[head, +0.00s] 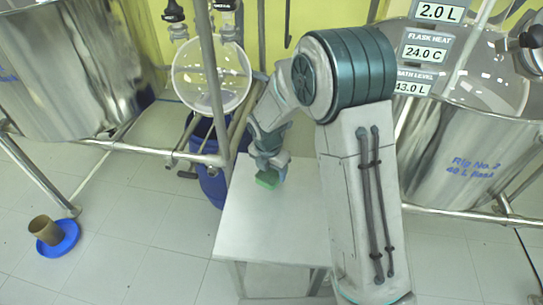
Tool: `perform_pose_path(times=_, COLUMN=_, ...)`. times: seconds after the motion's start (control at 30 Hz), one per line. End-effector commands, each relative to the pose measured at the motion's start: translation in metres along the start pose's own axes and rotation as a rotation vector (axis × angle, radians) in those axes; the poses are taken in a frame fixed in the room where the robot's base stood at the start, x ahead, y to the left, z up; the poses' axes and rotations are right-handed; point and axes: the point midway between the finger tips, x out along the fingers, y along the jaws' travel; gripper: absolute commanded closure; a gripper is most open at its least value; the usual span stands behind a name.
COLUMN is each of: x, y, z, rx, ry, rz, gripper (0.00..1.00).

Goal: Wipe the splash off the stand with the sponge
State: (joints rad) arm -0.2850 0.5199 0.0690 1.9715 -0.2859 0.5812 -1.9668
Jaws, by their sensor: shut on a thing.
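My gripper (267,164) points down over the far left part of a pale grey stand (270,222) with a flat top. It is shut on a green sponge (267,180), which is at or just above the top; I cannot tell whether they touch. The fingers are small and partly hidden by the wrist. I see no clear splash on the visible top. My arm hides the stand's right side.
A blue drum (210,185) stands behind the stand, under a round glass flask (211,75) on a metal frame. Steel vessels stand at left (75,70) and right (465,150). A brown cup (45,229) sits on a blue dish (66,238) on the floor. The floor at left is mostly clear.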

Motion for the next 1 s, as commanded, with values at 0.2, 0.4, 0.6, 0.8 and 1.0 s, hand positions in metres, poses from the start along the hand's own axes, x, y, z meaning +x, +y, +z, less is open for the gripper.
perform_pose_path(times=0.2, x=-0.024, y=0.002, z=0.002, rx=-0.003, ry=0.000, rz=0.002, gripper=0.63)
perform_pose_path(times=0.4, x=-0.039, y=0.002, z=0.004, rx=-0.005, ry=0.000, rz=0.001, gripper=0.63)
perform_pose_path(times=0.6, x=-0.040, y=0.002, z=0.004, rx=-0.006, ry=0.000, rz=0.001, gripper=0.63)
perform_pose_path(times=0.8, x=-0.040, y=0.003, z=0.003, rx=-0.006, ry=0.000, rz=0.001, gripper=0.63)
perform_pose_path(times=1.0, x=-0.040, y=0.002, z=0.003, rx=-0.006, ry=0.000, rz=0.001, gripper=0.63)
